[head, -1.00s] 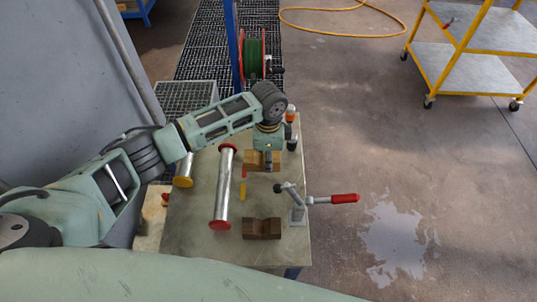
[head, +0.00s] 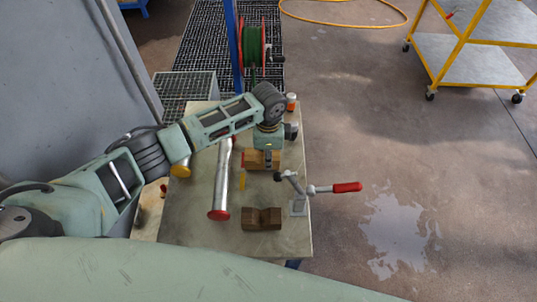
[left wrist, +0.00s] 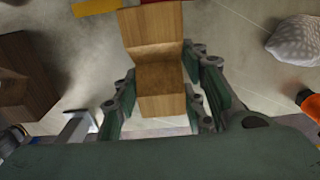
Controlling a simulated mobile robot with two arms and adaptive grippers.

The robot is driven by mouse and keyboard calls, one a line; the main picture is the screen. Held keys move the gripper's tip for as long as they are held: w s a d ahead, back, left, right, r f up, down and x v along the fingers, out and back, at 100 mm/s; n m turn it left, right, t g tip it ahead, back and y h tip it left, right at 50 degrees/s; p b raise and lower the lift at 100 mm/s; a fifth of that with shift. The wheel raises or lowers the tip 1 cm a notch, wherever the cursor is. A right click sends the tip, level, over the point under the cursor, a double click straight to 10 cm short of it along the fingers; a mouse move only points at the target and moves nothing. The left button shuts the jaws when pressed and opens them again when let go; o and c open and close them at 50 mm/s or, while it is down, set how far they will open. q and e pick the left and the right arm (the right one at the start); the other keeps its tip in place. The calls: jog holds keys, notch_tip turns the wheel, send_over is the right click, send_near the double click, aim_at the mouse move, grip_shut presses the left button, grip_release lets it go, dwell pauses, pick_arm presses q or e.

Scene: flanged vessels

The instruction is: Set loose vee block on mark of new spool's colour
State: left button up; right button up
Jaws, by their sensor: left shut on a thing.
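My left gripper (head: 268,150) is shut on a brown wooden vee block (head: 262,161); the left wrist view shows this block (left wrist: 160,75) between the fingers. I cannot tell its exact height above the table. A second vee block (head: 262,220) stands nearer on the steel table (head: 195,228). A silver spool with a red flange (head: 222,180) lies left of the blocks. A yellow-flanged spool (head: 181,169) is partly hidden by my arm. A yellow mark (head: 242,181) shows between spool and blocks. A red mark (left wrist: 95,6) shows by the held block's end. My right gripper is out of view.
A toggle clamp with a red handle (head: 335,188) stands right of the blocks, close to both. An orange-and-white capped item (head: 291,101) stands at the table's far right corner. A grey speckled bundle (left wrist: 295,40) shows in the left wrist view.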

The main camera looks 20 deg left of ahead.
pick_arm(q)
jog(key=shift+f, duration=0.4)
jog(key=o, duration=1.3)
jog(key=shift+r, duration=0.1)
notch_tip(320, 180, up, 12)
